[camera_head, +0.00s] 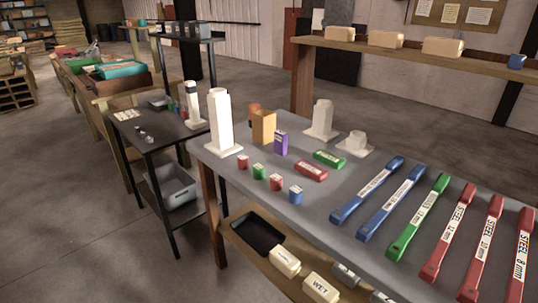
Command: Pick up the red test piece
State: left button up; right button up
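Several red pieces lie on the grey table (300,217), and I cannot tell which one the task means. Three red bars with white labels stand out at the right: one reading "STEEL" and 12 mm (448,236), one marked 10 mm (483,250), and one marked 8 mm (520,262). A flat red block (311,171) lies near the table's middle. Two small red blocks, one at the left (243,162) and one farther right (276,183), stand near the front edge. Neither of my grippers is in view.
A green bar (418,218) and two blue bars, the left one (367,190) closest to the small blocks, lie beside the red bars. A tall white stand (220,122), an orange block (263,127) and a purple block (281,144) stand farther left. A wooden shelf (385,51) runs behind.

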aim_at(243, 160)
jog(key=i+j+z, duration=0.5)
jog(key=j+z, duration=0.2)
